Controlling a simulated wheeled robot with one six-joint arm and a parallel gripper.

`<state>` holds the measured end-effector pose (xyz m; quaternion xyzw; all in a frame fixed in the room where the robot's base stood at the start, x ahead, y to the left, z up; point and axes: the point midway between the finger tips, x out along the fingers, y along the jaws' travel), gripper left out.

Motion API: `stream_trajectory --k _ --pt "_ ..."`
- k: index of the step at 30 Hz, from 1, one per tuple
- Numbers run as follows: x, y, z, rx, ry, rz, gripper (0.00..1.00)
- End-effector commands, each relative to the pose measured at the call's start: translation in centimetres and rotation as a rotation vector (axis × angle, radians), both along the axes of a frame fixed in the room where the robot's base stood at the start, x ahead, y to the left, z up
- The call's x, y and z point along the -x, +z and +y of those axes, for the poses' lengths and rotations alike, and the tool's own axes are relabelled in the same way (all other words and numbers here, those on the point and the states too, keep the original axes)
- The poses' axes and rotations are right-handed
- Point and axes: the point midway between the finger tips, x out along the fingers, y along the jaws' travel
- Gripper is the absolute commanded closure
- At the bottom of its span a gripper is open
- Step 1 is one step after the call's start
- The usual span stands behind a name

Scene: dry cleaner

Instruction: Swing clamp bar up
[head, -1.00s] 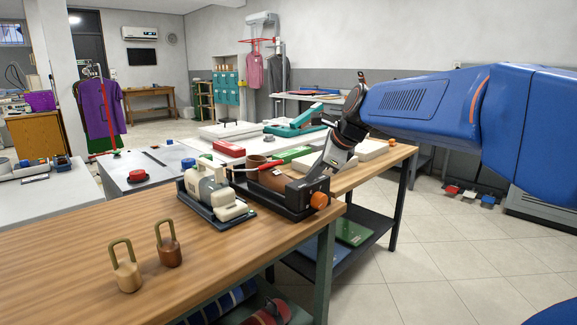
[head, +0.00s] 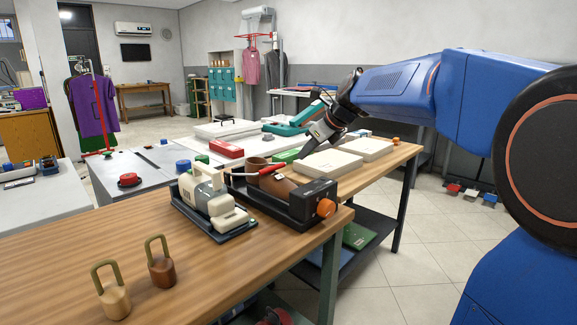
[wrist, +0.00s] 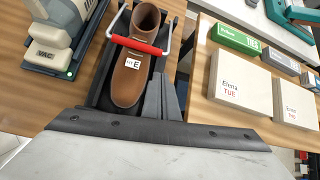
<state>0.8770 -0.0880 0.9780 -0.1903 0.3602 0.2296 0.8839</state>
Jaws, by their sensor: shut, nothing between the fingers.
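The clamp bar is a metal loop with a red grip (head: 272,167). In the wrist view its red grip (wrist: 137,45) lies across the ankle of a brown shoe (wrist: 130,78), tagged E. The shoe lies in a black cradle (head: 303,205) with an orange knob (head: 326,207). My gripper (head: 304,152) is shut and empty, above and behind the cradle near the white boxes. In the wrist view my gripper's fingers (wrist: 163,82) point up the picture, just right of the shoe and below the bar's right end. I cannot tell whether they touch anything.
A cream vacuum unit (head: 208,200) stands left of the cradle. Cream boxes (head: 328,162) and a green box (head: 286,155) lie behind and right.

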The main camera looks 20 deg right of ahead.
Motion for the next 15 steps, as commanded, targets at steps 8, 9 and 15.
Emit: stream_trajectory --k 8,9,15 --pt "0.0 0.0 0.0 -0.002 -0.002 0.0 1.0" --pt "0.0 0.0 0.0 -0.002 -0.002 0.0 1.0" --pt "-0.9 -1.0 0.4 -0.002 0.0 0.002 1.0"
